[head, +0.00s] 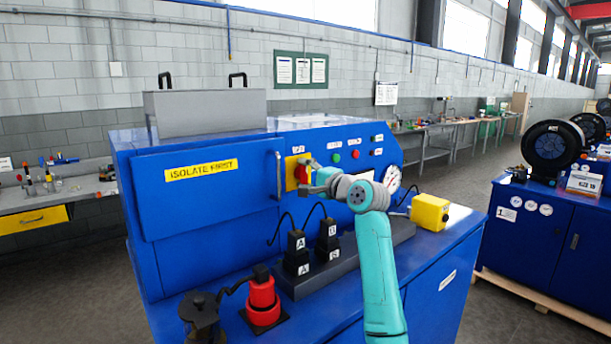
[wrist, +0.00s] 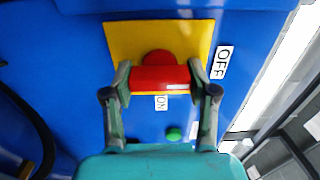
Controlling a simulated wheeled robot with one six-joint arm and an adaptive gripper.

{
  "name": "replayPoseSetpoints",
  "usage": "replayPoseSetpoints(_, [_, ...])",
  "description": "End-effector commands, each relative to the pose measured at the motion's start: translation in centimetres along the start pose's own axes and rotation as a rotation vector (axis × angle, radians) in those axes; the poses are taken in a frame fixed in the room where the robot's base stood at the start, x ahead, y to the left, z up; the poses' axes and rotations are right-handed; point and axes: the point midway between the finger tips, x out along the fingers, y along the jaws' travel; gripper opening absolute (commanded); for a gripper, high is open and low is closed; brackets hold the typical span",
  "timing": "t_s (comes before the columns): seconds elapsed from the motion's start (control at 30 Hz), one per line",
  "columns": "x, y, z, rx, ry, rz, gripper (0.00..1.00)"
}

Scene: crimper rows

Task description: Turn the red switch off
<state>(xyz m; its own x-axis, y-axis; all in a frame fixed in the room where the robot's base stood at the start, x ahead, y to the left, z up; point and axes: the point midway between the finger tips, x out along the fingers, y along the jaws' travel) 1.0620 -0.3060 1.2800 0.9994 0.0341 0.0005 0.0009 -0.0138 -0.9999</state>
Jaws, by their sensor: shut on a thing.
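The red switch (wrist: 160,78) is a round hub with a red bar handle on a yellow plate (wrist: 120,35). It also shows in the head view (head: 301,172), partly hidden by my gripper. In the wrist view my gripper (wrist: 160,75) has one finger at each end of the red bar, shut on it. My gripper also shows in the head view (head: 308,175), in front of the plate. An OFF label (wrist: 222,62) is right of the plate in the wrist view. An ON label (wrist: 161,102) is just below the bar. Which label the switch points to, I cannot tell.
The blue machine has a green button (head: 336,157), a red button (head: 355,154) and a gauge (head: 392,179) right of the switch. A door handle (head: 278,175) stands close on the left. Black plugs (head: 297,252) and a yellow box (head: 430,213) sit on the ledge below.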

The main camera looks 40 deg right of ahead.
Motion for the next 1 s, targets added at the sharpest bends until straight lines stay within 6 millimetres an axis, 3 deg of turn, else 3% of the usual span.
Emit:
replayPoseSetpoints(0.33, [0.0, 0.2, 0.0, -0.002, -0.001, 0.004, 0.23])
replayPoseSetpoints(0.37, [0.0, 0.2, 0.0, -0.002, -0.001, 0.004, 0.65])
replayPoseSetpoints(0.43, [0.0, 0.2, 0.0, -0.002, -0.001, 0.004, 0.83])
replayPoseSetpoints(0.8, [-0.2, 0.1, 0.0, -0.001, 0.000, 0.001, 0.83])
replayPoseSetpoints(1.0, [-2.4, 0.1, -0.1, -0.001, 0.001, 0.001, 0.83])
